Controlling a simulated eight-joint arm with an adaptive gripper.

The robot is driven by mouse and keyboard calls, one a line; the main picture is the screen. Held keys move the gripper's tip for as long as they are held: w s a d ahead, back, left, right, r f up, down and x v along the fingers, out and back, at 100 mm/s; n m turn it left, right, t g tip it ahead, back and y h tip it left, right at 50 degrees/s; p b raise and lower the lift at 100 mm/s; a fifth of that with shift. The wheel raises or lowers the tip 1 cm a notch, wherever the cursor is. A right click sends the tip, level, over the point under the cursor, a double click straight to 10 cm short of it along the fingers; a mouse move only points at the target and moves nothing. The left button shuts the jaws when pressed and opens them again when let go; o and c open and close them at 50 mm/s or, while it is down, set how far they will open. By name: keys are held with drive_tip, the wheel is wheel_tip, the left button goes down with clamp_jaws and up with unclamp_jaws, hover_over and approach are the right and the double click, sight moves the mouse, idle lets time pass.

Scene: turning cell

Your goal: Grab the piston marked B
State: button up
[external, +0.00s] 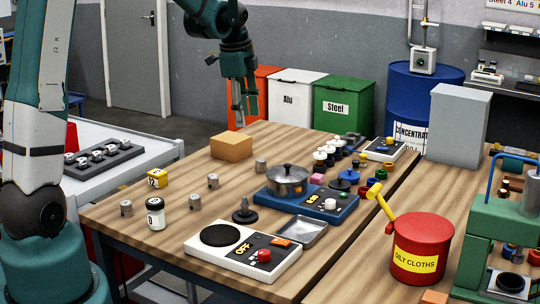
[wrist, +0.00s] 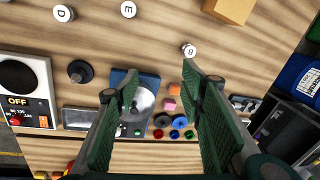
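Several small metal pistons stand upright on the wooden table. In the wrist view, one has a white top marked D (wrist: 62,13) and another is marked E (wrist: 128,9). A third piston (wrist: 188,50) stands near the right fingertip; its letter is too small to read surely. It seems to be the piston left of the pot (external: 260,166) in the external view. No letter B is clearly legible. My gripper (external: 238,122) is above the far part of the table, pointing down. Its fingers are apart and empty, as the wrist view (wrist: 158,75) also shows.
A cardboard-coloured block (external: 231,147) stands behind the pistons. A rack (external: 103,158) with several pistons lies on the left table.

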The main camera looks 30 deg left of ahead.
drive_tip(key=w+f+m+g+p, duration=0.1)
drive_tip(key=w+f+m+p, duration=0.2)
drive_tip(key=w+f, duration=0.3)
drive_tip(key=m+g+p, duration=0.1)
drive_tip(key=m+p, duration=0.2)
approach(261, 160)
drive_tip(key=shift+s+d+f, duration=0.3)
drive_tip(key=shift+s+f, duration=0.05)
drive_tip(key=shift+f, duration=0.05)
drive_tip(key=shift+w+f+m, duration=0.35)
drive_tip(key=shift+f+m, duration=0.15)
drive_tip(key=shift+f, duration=0.25)
drive_tip(key=shift+a+f, duration=0.1)
drive_tip(key=shift+f, duration=1.2)
drive_tip(key=shift+f, duration=0.1)
drive_tip(key=shift+a+f+p, duration=0.15)
drive_tip(key=shift+f+p, duration=0.2)
drive_tip(key=shift+f, duration=2.15)
drive_tip(key=shift+w, duration=0.1)
